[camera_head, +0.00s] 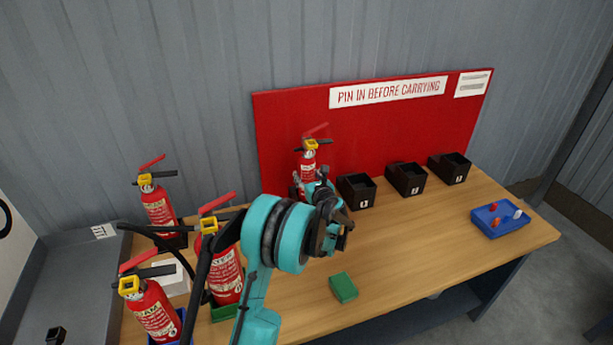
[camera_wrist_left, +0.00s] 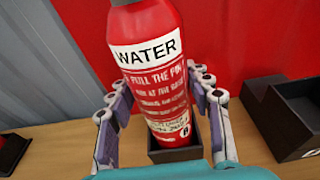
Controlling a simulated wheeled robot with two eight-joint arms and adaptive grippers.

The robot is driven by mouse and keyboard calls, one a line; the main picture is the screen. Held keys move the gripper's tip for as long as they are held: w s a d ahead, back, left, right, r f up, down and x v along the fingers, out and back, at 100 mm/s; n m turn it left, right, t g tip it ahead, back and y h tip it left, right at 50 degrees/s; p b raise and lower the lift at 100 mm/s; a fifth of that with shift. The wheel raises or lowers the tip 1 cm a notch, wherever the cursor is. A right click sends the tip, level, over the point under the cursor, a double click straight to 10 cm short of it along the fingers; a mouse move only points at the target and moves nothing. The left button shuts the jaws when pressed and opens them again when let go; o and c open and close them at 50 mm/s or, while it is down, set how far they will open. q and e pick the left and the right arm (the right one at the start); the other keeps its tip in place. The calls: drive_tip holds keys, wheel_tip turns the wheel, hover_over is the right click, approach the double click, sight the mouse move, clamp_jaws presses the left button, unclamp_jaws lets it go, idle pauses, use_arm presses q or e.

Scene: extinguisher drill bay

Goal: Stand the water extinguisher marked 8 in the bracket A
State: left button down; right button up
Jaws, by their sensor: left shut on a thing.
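A red extinguisher with a white WATER label (camera_wrist_left: 147,50) stands between the fingers of my left gripper (camera_wrist_left: 158,90) in the left wrist view. Its base is at a dark bracket (camera_wrist_left: 175,156); I cannot tell whether it rests on the floor of the bracket. A small mark near its base is too small to read surely. In the head view this extinguisher (camera_head: 309,158) is upright before the red board, and my left gripper (camera_head: 308,187) is shut on it, partly hidden by my wrist. The bracket's letter is hidden. My right gripper is not in view.
Several black brackets stand along the board, including empty ones (camera_head: 357,192), (camera_head: 406,180) and (camera_head: 449,169). Other extinguishers (camera_head: 158,206), (camera_head: 226,276) and (camera_head: 152,311) stand at the left. A green block (camera_head: 343,288) and a blue tray (camera_head: 487,224) lie on the table.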

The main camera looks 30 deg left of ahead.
use_arm(q)
drive_tip(key=c, duration=0.6)
unclamp_jaws()
drive_tip(key=shift+r, duration=0.1)
drive_tip(key=shift+s+d, duration=0.1)
drive_tip(key=v, duration=1.1)
drive_tip(key=shift+s+d, duration=0.2)
drive_tip(key=shift+d, duration=0.1)
drive_tip(key=shift+r, duration=0.1)
